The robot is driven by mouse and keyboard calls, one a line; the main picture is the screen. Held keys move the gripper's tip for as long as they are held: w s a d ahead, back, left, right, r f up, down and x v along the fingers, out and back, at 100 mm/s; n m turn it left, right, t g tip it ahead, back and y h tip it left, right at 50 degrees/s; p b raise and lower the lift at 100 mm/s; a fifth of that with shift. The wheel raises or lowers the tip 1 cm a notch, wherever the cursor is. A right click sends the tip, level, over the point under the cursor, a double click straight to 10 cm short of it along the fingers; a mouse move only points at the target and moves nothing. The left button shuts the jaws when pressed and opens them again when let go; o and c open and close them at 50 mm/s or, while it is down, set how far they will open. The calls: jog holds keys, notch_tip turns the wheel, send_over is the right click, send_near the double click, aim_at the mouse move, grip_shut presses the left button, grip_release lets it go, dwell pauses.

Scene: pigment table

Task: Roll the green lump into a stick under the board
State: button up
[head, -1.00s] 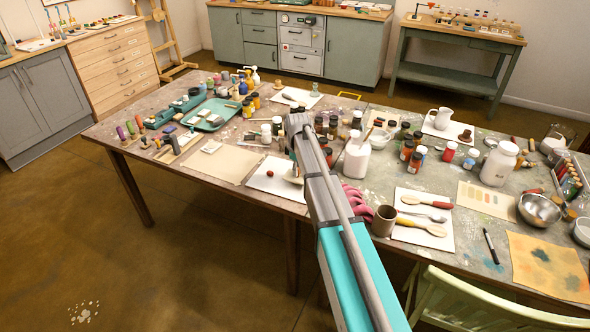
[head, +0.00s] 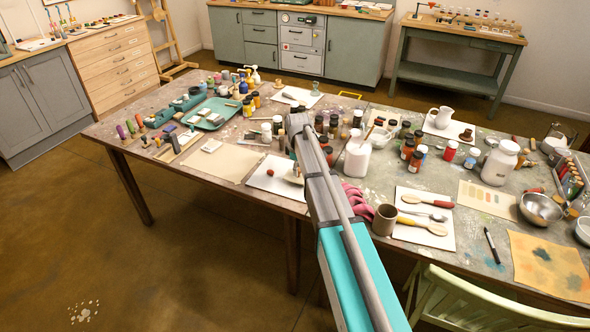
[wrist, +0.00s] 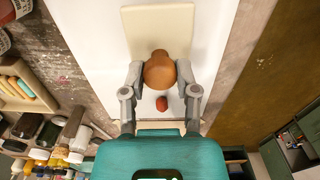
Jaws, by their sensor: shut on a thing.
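My gripper (wrist: 161,78) is shut on the round brown wooden knob (wrist: 160,71) of a cream board (wrist: 158,27), with one finger on each side. The board lies over a white sheet (wrist: 102,50). I see no green lump; whatever is beneath the board is hidden. A small red-brown lump (wrist: 162,103) lies on the sheet, clear of the board, on the near side of the knob in the wrist view. In the head view the lump (head: 270,172) shows left of my arm, which hides most of the board and gripper.
A brown paper sheet (head: 222,163) lies left of the white sheet (head: 262,183). Jars crowd the table behind my arm, with a large white jar (head: 357,158) to its right. A brown cup (head: 384,220) and pink gloves (head: 356,198) are close on the right.

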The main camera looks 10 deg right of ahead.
jog(key=shift+w+d+f, duration=0.1)
dwell(0.3)
jog(key=shift+w+d, duration=0.3)
jog(key=shift+w, duration=0.2)
jog(key=shift+w+d, duration=0.15)
jog(key=shift+w+d, duration=0.25)
jog(key=shift+w, duration=0.15)
dwell(0.3)
jog(key=shift+s, duration=0.15)
jog(key=shift+s+a, duration=0.4)
jog(key=shift+s, duration=0.1)
dwell(0.6)
jog(key=shift+s+a+f, duration=0.1)
jog(key=shift+s+a, duration=0.25)
jog(key=shift+s, duration=0.2)
